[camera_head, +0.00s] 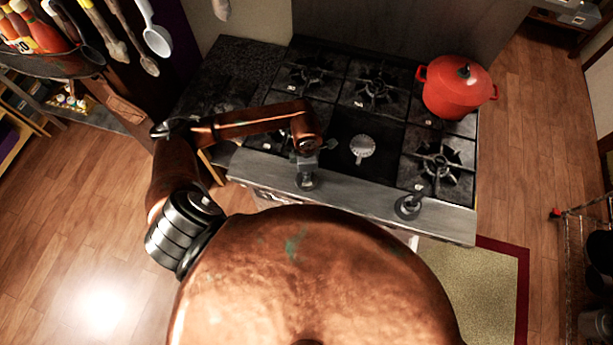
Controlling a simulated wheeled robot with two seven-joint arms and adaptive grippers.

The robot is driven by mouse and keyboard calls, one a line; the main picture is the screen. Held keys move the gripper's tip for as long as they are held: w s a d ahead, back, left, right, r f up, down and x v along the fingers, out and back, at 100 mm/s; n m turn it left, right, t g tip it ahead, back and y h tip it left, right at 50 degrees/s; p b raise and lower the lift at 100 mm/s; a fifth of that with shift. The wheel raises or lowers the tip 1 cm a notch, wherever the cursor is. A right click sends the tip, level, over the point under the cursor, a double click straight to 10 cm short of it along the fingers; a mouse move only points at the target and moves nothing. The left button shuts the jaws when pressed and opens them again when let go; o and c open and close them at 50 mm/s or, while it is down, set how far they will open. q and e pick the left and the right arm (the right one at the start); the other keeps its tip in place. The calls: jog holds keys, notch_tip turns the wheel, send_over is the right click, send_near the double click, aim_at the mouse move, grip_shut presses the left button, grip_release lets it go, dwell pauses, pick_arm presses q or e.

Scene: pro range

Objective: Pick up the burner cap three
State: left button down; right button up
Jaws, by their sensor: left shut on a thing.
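My left arm reaches in from the left over the front of the black stove (394,147). My left gripper (306,177) points down near the stove's front edge, left of the bare middle burner. It is shut on a small dark round piece, which looks like a burner cap; the fingers hide most of it and I cannot read any number on it. A pale round burner (362,147) without a grate sits at the front middle of the stove. My right gripper is not in view.
A red pot (457,87) with a lid stands at the back right. A dark round piece (408,206) is at the metal front ledge (360,193). Black grates (437,166) cover other burners. Utensils (118,36) hang at upper left. A rug (487,290) lies at lower right.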

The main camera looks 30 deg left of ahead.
pick_arm(q)
notch_tip(320, 180, up, 8)
jog(key=p, duration=0.4)
